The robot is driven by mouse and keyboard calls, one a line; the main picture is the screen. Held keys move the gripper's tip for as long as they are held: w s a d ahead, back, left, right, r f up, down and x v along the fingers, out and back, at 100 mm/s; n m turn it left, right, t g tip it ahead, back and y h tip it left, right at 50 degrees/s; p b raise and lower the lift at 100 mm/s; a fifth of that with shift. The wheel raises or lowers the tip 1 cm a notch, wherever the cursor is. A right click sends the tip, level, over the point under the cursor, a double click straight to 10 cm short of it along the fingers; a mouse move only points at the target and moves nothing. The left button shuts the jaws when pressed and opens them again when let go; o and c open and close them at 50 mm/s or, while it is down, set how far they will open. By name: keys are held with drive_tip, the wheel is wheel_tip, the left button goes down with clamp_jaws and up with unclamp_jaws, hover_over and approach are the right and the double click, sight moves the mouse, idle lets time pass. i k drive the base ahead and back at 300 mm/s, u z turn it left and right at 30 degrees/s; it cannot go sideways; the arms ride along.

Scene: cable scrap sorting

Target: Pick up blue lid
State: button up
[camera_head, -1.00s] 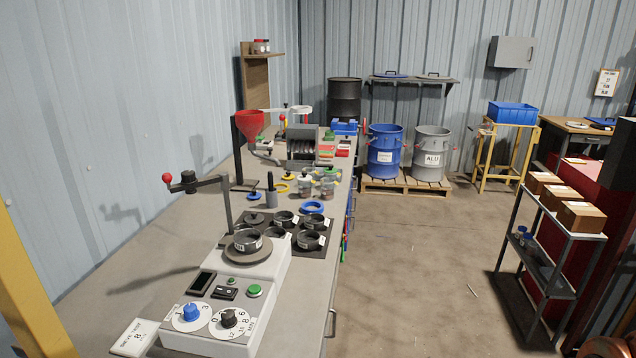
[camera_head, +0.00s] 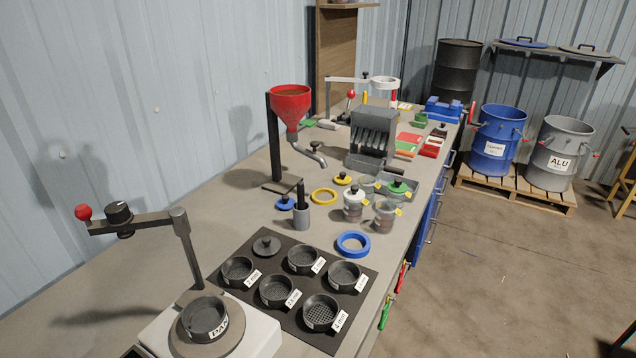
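A small blue lid with a knob (camera_head: 285,203) lies on the workbench (camera_head: 215,190), left of a grey cup (camera_head: 301,216) holding a black-handled tool. A larger blue lid with a dark handle (camera_head: 524,42) lies on the wall shelf (camera_head: 559,53) above the blue drum (camera_head: 495,140). A blue ring (camera_head: 353,245) lies flat on the bench, nearer and to the right. My gripper is not in view.
Black sieves (camera_head: 276,291) on a dark mat, a red funnel (camera_head: 291,107) on a stand, glass jars (camera_head: 354,204) and a yellow ring (camera_head: 324,197) crowd the bench. A swing arm (camera_head: 150,219) rises at front left. The floor (camera_head: 500,260) right of the bench is mostly clear.

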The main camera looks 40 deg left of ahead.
sight(285, 203)
drive_tip(key=i, duration=2)
drive_tip(key=u, duration=4.85)
drive_tip(key=i, duration=0.5)
drive_tip(key=z, duration=0.05)
